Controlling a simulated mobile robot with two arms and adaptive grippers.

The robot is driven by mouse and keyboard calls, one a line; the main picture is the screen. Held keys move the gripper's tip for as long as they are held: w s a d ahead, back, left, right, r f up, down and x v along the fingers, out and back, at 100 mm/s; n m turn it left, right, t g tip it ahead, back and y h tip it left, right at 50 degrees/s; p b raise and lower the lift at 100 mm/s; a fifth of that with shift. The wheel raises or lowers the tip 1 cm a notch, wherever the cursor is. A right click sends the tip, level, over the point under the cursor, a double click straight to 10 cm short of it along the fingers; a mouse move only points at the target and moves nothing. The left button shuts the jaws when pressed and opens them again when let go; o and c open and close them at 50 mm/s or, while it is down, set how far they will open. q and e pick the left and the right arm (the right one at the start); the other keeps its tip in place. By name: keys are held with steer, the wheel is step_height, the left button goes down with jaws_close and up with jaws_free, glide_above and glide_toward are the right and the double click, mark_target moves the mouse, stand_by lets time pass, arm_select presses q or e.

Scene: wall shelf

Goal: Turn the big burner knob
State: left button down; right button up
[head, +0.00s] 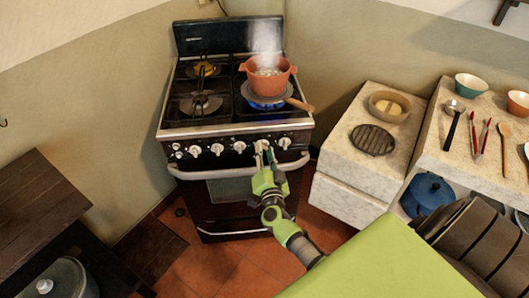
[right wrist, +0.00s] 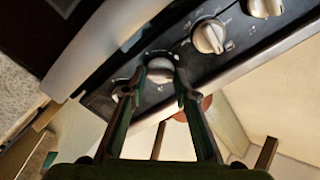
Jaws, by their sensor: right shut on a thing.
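The stove's front panel (head: 228,147) carries a row of round silvery knobs. My right gripper (head: 264,150) reaches up to the panel from below, at a knob right of the middle. In the right wrist view, the fingers (right wrist: 160,76) are shut on this knob (right wrist: 160,69), one on each side. In the head view the fingers partly hide it. Another knob (head: 239,147) sits just left of it, and one (head: 284,143) to its right. My left gripper is not in view.
The oven handle bar (head: 205,173) runs below the knobs. A stone counter (head: 350,150) with a grill plate (head: 373,140) stands at right. A dark wooden table (head: 35,205) stands at left.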

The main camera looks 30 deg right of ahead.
steer(key=m+b, duration=0.1)
steer(key=m, duration=0.3)
steer(key=shift+f+m, duration=0.15)
steer(key=shift+m, duration=0.15)
steer(key=m+b, duration=0.1)
steer(key=m, duration=0.3)
steer(key=shift+m+b, duration=0.3)
steer(key=shift+m, duration=0.1)
steer(key=o, duration=1.1)
steer(key=v, duration=1.2)
steer(key=shift+s, duration=0.1)
